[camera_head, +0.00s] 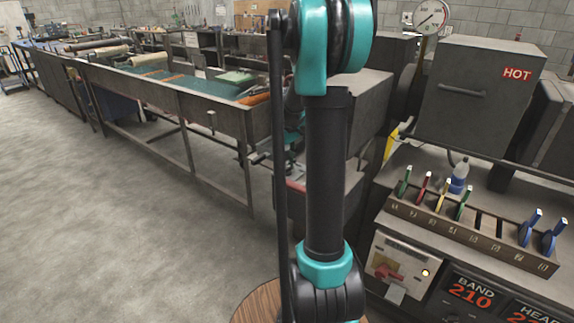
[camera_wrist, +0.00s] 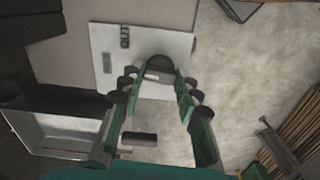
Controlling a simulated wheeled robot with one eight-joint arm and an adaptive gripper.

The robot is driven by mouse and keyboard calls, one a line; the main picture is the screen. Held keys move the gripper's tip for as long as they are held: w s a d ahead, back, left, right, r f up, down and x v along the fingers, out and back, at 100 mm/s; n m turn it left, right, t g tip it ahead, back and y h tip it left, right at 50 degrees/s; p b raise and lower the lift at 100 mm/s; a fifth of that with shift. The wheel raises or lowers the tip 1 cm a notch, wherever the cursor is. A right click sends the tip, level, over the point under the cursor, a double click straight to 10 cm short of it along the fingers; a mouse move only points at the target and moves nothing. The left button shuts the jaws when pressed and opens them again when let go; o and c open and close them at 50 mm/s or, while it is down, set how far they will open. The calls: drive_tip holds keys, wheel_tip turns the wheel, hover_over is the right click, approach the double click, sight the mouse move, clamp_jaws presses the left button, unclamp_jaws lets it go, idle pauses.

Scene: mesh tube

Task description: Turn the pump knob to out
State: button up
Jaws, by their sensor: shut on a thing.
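In the wrist view a pale panel (camera_wrist: 105,38) carries a label reading OUT near its left side, with a smaller dark label below it. A dark round knob (camera_wrist: 160,63) sits on this panel. My gripper (camera_wrist: 157,77), with green fingers, is closed on the knob, its fingertips at the knob's sides. The fingers partly hide the knob, and I cannot make out where its pointer stands. In the head view my arm stands in front, and the gripper and the knob it holds are not clearly visible.
In the head view a grey machine marked HOT (camera_head: 480,95) stands at the right. Below it are a rack of coloured handles (camera_head: 470,235) and a beige control box (camera_head: 400,262) with a red knob and lit lamp. A long workbench (camera_head: 150,85) runs left; the floor there is clear.

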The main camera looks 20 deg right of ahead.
sight(287, 167)
drive_tip(key=m, duration=0.4)
drive_tip(key=shift+m, duration=2.4)
drive_tip(key=o, duration=1.1)
wheel_tip(287, 167, up, 12)
drive_tip(key=shift+r, duration=0.1)
